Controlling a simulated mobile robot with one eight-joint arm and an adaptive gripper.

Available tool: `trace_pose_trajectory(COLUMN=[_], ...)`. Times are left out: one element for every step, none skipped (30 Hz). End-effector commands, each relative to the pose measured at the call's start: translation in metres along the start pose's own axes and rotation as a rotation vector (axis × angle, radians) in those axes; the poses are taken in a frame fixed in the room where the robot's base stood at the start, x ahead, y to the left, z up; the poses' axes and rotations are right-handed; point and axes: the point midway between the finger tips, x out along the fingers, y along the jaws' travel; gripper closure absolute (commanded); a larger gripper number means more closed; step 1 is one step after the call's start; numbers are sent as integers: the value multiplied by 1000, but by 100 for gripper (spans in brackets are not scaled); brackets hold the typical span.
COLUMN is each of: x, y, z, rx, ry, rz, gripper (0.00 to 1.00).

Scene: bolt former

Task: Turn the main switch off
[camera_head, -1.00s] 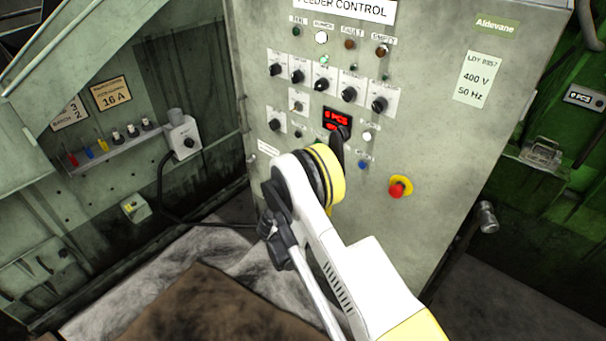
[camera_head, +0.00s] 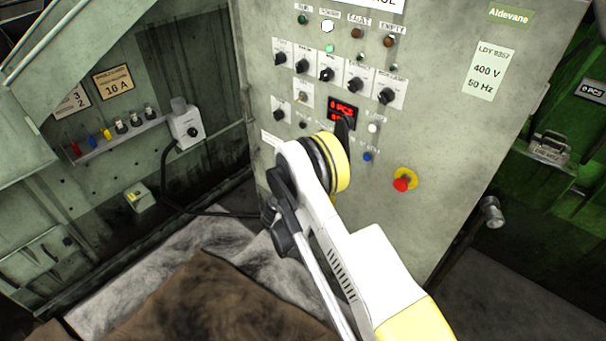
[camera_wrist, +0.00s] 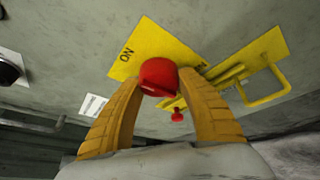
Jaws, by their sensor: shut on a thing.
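The main switch shows in the wrist view as a red handle (camera_wrist: 158,76) on a yellow plate (camera_wrist: 152,42) marked ON. My gripper (camera_wrist: 160,80) has its two yellow fingers on either side of the red handle, closed on it. The word at the plate's other end is hidden by the handle and a finger. In the head view, my arm covers part of the grey control cabinet (camera_head: 440,150); the gripper and the main switch cannot be made out there.
A yellow hasp-like bracket (camera_wrist: 262,80) and a smaller red knob (camera_wrist: 177,116) are close by the switch in the wrist view. In the head view, a red emergency button (camera_head: 402,184) sits on the cabinet front, right of my arm. A brown cloth-like sheet (camera_head: 205,305) lies below.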

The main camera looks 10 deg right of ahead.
Motion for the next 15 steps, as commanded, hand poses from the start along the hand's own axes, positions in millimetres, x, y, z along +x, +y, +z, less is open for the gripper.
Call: trace_pose_trajectory(x=[0,0,0,0,0,0,0,0,1,0,0,0,0,0,0], y=[0,0,0,0,-1,-1,-1,-1,-1,-1,-1,-1,-1,-1,-1], z=[0,0,1,1,1,0,1,1,1,1,1,1,1,1,1], rx=[-14,-27,-46,-61,-78,-103,-123,-145,-174,-198,-223,-257,-282,-308,-341], ry=[1,2,3,4,6,8,9,11,14,16,18,20,23,25,28], rz=[-10,-15,-25,-33,-42,-54,-65,-76,-91,-104,-115,-133,-145,-159,-175], gripper=[85,85,85,85,85,85,85,85,85,85,85,85,85,85,85])
